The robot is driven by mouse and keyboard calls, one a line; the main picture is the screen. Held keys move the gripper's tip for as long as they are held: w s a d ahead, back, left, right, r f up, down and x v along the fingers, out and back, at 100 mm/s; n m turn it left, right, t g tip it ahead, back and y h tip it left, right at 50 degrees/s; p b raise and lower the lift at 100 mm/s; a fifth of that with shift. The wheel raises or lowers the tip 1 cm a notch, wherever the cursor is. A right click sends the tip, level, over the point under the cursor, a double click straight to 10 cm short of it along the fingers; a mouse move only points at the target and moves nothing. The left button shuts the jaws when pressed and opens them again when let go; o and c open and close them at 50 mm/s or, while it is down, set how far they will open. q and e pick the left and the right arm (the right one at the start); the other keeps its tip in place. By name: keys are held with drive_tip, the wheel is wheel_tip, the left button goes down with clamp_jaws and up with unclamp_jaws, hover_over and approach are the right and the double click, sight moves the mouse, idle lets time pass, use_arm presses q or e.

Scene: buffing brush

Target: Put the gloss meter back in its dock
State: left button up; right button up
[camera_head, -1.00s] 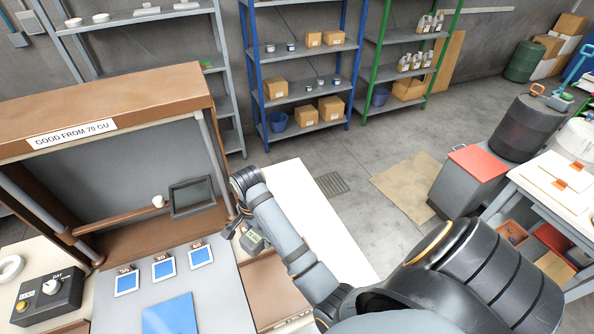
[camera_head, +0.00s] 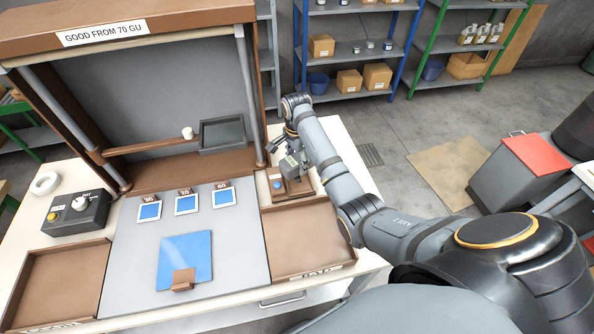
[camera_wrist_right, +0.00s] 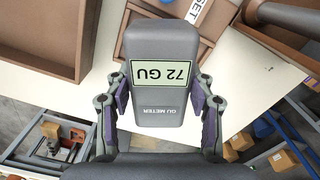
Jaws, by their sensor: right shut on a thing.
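The gloss meter (camera_wrist_right: 160,72) is a grey block whose screen reads 72 GU. My right gripper (camera_head: 289,158) is shut on it, with one finger on each side in the right wrist view (camera_wrist_right: 160,100). In the head view the gloss meter (camera_head: 292,167) is tilted and held above or at a small brown stand with a blue spot (camera_head: 278,185), which looks like the dock. In the right wrist view the stand (camera_wrist_right: 215,18) is partly hidden behind the meter; whether they touch I cannot tell. My left gripper is not in view.
A brown tray (camera_head: 308,262) lies just in front of the stand. A brown frame post (camera_head: 259,125) rises close to its left. Blue test tiles (camera_head: 187,203) and a larger blue panel (camera_head: 185,258) with a brown block (camera_head: 183,281) lie on the grey board.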

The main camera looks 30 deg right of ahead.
drive_tip(key=shift+w+d+f, duration=0.1)
drive_tip(key=shift+d+f, duration=0.05)
drive_tip(key=shift+f, duration=0.05)
drive_tip(key=f, duration=0.3)
drive_tip(key=shift+w+d+f, duration=0.1)
drive_tip(key=shift+w, duration=0.1)
drive_tip(key=shift+f, duration=0.15)
drive_tip(key=shift+f, duration=0.2)
drive_tip(key=shift+f, duration=0.15)
drive_tip(key=o, duration=1.1)
drive_tip(key=shift+o, duration=0.2)
